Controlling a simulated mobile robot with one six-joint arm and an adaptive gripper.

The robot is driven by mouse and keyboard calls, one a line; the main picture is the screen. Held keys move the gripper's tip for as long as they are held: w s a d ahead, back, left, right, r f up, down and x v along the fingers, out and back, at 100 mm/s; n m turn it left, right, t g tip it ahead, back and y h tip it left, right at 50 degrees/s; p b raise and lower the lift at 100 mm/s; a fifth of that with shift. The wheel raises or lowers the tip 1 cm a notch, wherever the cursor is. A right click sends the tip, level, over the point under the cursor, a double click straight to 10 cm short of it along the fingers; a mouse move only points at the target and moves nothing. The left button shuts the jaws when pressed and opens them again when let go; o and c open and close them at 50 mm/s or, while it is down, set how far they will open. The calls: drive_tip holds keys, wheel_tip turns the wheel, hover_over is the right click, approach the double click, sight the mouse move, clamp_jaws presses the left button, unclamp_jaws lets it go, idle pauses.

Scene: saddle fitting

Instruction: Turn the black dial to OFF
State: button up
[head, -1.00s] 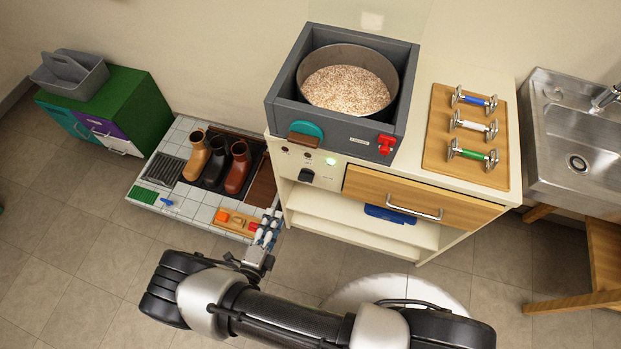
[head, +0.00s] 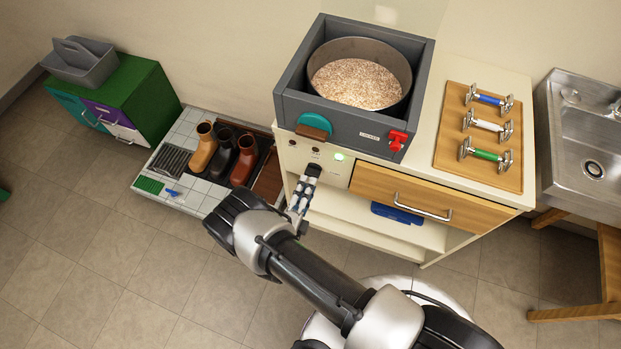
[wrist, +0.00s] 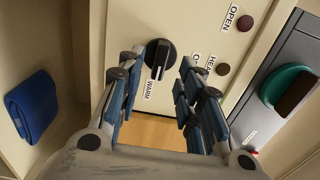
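The black dial (wrist: 159,60) sits on the cream front panel (wrist: 185,22) of the stove unit. A white pointer mark on it faces toward the WARM label (wrist: 148,90). Another label beside it, starting with O, is partly covered by a finger. My gripper (wrist: 163,62) is open, with its blue-padded fingers on either side of the dial in the wrist view. I cannot tell whether either finger touches it.
A lit green lamp (head: 339,157) is on the panel, near a wooden drawer (head: 400,190). Above are a teal disc with brown handle (head: 313,123), a red latch (head: 397,140) and a pot of grains (head: 360,84). A blue folded item (wrist: 33,105) lies on the shelf.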

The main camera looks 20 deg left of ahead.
sight(313, 172)
drive_tip(key=shift+w+d+b, duration=0.15)
drive_tip(key=shift+w+b, duration=0.15)
drive_tip(key=shift+w, duration=1.75)
drive_tip(key=shift+c, duration=0.3)
clamp_jaws()
